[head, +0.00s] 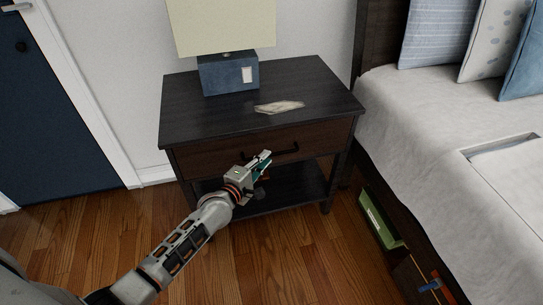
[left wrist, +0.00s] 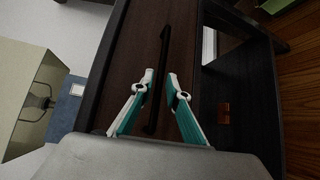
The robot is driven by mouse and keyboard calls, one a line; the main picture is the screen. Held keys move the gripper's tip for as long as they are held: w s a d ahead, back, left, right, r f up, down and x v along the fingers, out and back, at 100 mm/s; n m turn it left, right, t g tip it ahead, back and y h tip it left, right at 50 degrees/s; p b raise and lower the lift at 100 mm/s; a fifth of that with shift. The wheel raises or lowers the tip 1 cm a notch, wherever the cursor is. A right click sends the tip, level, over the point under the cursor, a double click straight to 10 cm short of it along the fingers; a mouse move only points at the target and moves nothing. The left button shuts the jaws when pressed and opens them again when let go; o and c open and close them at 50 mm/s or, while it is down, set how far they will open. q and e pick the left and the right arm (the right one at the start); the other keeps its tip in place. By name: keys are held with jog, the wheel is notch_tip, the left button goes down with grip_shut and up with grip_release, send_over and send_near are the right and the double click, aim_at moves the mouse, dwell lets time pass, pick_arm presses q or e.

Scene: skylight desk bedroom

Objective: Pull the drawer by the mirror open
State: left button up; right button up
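The dark wooden nightstand (head: 180,114) has one brown drawer (head: 205,158), which looks closed, with a black bar handle (head: 285,152). No mirror is in view. My left gripper (head: 265,161) is in front of the drawer, close to the handle. In the left wrist view the drawer front (left wrist: 128,60) fills the middle. The handle (left wrist: 163,45) runs up the picture and passes between the two fingers of my left gripper (left wrist: 159,80). The fingers are apart, and I cannot tell whether they touch the handle. My right gripper is not in view.
A lamp with a blue base (head: 215,78) and a flat pale item (head: 279,107) are on the nightstand top. An open shelf (head: 290,188) is below the drawer. The bed (head: 440,120) stands close on the right, with a green box (head: 380,220) low at its side. The wood floor (head: 270,260) in front is clear.

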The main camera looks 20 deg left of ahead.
pick_arm(q)
jog(key=x, duration=0.2)
jog(key=shift+w+f+b, duration=0.2)
jog(key=shift+w+b, duration=0.05)
jog(key=shift+b, duration=0.1)
jog(key=shift+w+d+r, duration=0.1)
jog(key=shift+w+r, duration=0.05)
jog(key=shift+w, duration=0.05)
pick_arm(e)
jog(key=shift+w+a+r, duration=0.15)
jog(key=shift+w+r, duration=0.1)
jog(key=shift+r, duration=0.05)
pick_arm(q)
grip_shut()
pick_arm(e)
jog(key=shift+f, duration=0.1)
